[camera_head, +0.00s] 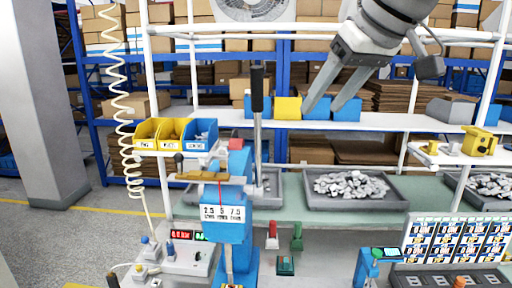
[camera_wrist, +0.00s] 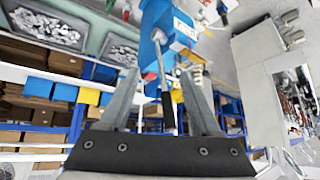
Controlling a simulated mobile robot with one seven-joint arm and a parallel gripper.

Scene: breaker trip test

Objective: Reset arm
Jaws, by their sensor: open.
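A blue test stand (camera_head: 232,225) with a white number plate (camera_head: 222,213) stands at the front centre of the bench; it also shows in the wrist view (camera_wrist: 172,25). Its upright metal arm has a black grip (camera_head: 257,90) at the top, raised well above the stand. In the wrist view the black grip (camera_wrist: 168,110) appears between my finger outlines. My gripper (camera_head: 321,108) is open and empty, up and to the right of the grip in the head view; its spread fingers also show in the wrist view (camera_wrist: 159,72). I cannot tell the depth gap between fingers and grip.
Yellow and blue bins (camera_head: 160,134) hang at the left. A grey tray of white parts (camera_head: 305,192) sits behind the stand on the right. A shelf (camera_head: 390,121) with blue and yellow bins runs behind my gripper. A coiled cord (camera_head: 125,100) hangs at the left.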

